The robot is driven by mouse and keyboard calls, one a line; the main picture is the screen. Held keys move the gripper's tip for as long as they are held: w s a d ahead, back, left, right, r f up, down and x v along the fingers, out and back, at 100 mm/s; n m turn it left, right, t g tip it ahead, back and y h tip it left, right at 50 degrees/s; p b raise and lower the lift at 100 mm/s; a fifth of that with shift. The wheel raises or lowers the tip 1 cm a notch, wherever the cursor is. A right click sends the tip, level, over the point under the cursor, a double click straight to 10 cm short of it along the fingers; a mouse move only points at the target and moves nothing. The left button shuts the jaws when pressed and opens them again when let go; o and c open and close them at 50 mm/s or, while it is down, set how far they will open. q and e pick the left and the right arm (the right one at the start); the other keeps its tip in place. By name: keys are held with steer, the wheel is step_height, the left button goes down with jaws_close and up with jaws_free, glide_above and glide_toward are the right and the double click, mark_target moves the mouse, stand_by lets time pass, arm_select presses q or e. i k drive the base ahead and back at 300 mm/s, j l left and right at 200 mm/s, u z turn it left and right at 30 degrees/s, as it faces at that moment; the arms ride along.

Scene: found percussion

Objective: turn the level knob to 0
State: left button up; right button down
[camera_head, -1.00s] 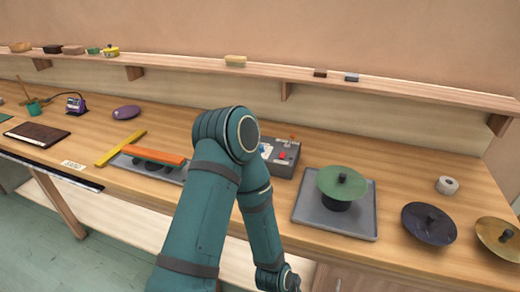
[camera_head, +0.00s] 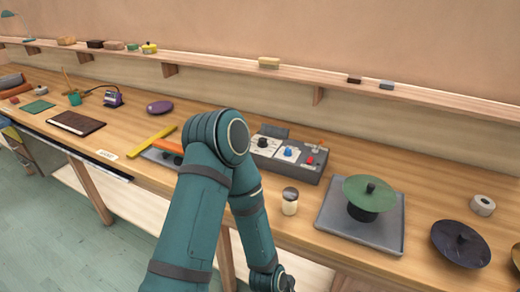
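A grey control box (camera_head: 285,160) stands on the bench, right of my raised teal arm. Its top carries a black knob (camera_head: 263,142), a blue knob (camera_head: 288,152), a red part (camera_head: 310,161) and an orange-tipped lever (camera_head: 320,145). The labels and pointer marks are too small to read, so I cannot tell which knob is the level knob or its setting. My arm's elbow covers the area just left of the box. Its forearm hangs down in front of the bench edge, and no gripper fingers show. Neither gripper is in view.
A small lidded jar (camera_head: 290,201) stands before the box. Right of it, a grey tray (camera_head: 385,232) bears a green disc (camera_head: 369,193). A dark disc (camera_head: 460,243) lies farther right. A yellow bar (camera_head: 152,141) and orange bar (camera_head: 168,146) lie left of my arm.

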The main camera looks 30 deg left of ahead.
mark_target(288, 153)
steer(key=u, duration=0.75)
steer(key=k+j+z, duration=0.1)
steer(key=z, duration=0.2)
steer(key=j, duration=0.1)
